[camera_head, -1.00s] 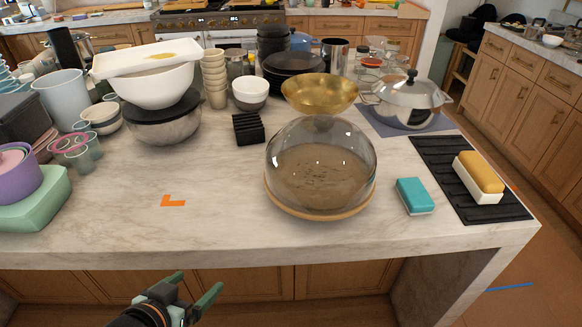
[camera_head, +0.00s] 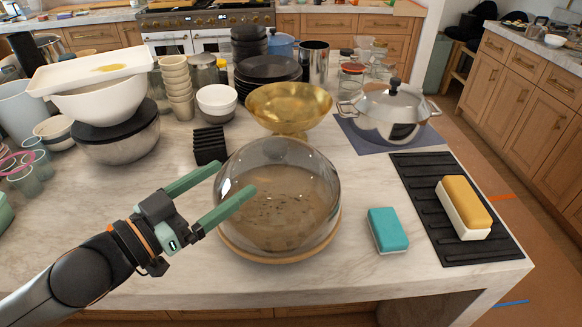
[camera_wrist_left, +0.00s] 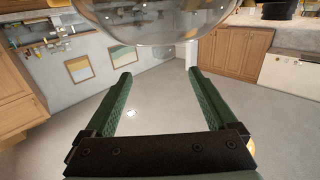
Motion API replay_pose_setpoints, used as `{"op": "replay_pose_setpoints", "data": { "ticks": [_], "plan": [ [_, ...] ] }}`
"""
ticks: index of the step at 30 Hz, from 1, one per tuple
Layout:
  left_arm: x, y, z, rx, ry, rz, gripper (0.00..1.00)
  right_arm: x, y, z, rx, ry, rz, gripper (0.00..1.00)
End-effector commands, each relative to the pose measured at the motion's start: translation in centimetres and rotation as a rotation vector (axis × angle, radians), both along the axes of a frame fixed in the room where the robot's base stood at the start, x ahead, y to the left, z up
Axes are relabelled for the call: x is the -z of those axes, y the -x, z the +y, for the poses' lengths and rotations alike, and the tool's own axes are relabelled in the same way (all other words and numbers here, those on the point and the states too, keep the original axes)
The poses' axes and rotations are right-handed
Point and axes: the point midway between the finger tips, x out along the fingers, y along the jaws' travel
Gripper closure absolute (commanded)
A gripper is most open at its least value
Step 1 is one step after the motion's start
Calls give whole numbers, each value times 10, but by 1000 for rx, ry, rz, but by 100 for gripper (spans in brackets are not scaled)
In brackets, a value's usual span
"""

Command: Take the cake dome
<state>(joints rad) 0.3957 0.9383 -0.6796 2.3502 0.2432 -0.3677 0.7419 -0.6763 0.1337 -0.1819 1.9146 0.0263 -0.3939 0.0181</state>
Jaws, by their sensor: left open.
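The cake dome (camera_head: 290,185) is a clear glass dome on a round wooden base (camera_head: 280,257) near the front of the marble island. My left gripper (camera_head: 236,180) is open, with green fingers reaching over the dome's left side in the head view. I cannot tell whether a finger touches the glass. In the left wrist view the dome's glass (camera_wrist_left: 150,22) shows at the top, beyond the two open fingertips (camera_wrist_left: 158,72), with nothing between them. My right gripper is not in view.
A teal sponge (camera_head: 387,230) lies right of the dome, beside a black mat (camera_head: 415,190) with a yellow-topped butter dish (camera_head: 465,208). A gold bowl (camera_head: 290,105) and black rack (camera_head: 210,145) stand behind. Stacked bowls (camera_head: 115,135) are back left.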

Motion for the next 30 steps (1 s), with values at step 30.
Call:
{"op": "replay_pose_setpoints", "data": {
  "ticks": [30],
  "plan": [
    [-5,-88,-78,2,2,-2,9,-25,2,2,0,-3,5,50]
  ]
}}
